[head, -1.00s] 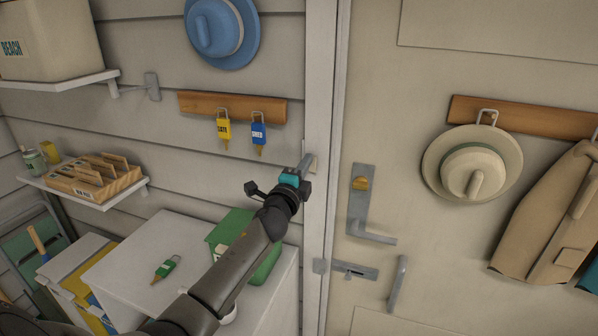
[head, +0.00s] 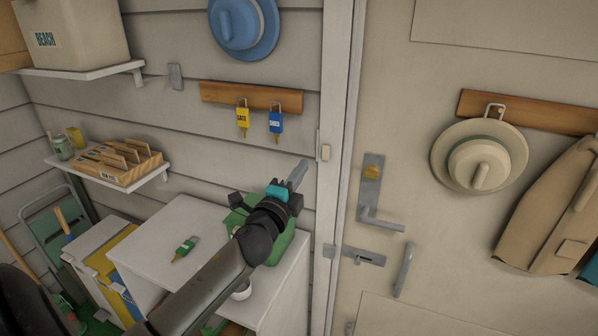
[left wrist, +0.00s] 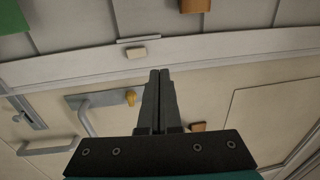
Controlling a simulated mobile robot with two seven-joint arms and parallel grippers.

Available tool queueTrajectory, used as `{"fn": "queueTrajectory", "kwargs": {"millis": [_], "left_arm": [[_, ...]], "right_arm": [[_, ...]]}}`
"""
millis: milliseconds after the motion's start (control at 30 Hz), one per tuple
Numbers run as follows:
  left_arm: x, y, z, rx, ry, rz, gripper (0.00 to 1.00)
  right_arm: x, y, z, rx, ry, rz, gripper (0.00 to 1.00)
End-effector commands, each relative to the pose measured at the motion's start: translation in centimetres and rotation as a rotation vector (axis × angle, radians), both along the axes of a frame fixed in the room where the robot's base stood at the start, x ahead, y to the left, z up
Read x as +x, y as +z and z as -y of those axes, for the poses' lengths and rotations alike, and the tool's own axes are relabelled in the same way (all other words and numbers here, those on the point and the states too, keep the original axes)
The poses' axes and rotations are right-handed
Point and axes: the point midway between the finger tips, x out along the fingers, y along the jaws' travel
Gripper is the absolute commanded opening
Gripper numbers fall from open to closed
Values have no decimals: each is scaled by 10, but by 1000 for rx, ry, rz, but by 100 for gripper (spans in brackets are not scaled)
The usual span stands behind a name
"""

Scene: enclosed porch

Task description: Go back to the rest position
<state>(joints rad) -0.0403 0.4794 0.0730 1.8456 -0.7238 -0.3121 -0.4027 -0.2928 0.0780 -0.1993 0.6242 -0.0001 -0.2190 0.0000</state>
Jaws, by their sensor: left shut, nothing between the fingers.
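My left gripper (head: 298,175) is in the head view, in front of the plank wall and left of the door frame. It is shut and empty. Its two fingers lie together in the left wrist view (left wrist: 158,80). A small pale switch (head: 325,152) on the door frame is just right of and above the fingertips in the head view, and it shows in the left wrist view (left wrist: 137,53) beyond the fingers. The gripper appears apart from it. My right gripper is not in view.
A white cabinet (head: 150,235) with a green-tagged key (head: 185,248) and a green box (head: 270,248) stands below my left arm. Key hooks (head: 250,95) hold yellow and blue tags. The door (head: 430,230) has a lever handle (head: 380,222), a bolt and a hanging hat (head: 480,160).

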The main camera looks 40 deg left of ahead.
Motion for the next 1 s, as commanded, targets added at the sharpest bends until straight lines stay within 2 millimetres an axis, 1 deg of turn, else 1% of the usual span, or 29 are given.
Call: {"fn": "queueTrajectory", "kwargs": {"millis": [100, 300, 767, 867, 967, 1000], "left_arm": [[-6, 1, 1, 1, 0, 0, 0], [-8, 1, 2, 1, 0, 0, 0], [-8, 0, 2, -8, 1, -2, 0], [-14, -11, 6, -73, 18, -23, 0], [-31, -36, 14, -226, 65, -78, 0], [-41, -51, 19, -309, 91, -111, 0]], "right_arm": [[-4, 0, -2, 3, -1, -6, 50], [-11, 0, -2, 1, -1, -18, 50], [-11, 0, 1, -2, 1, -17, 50], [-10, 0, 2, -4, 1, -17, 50], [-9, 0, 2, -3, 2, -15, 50], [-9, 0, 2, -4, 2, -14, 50]]}}
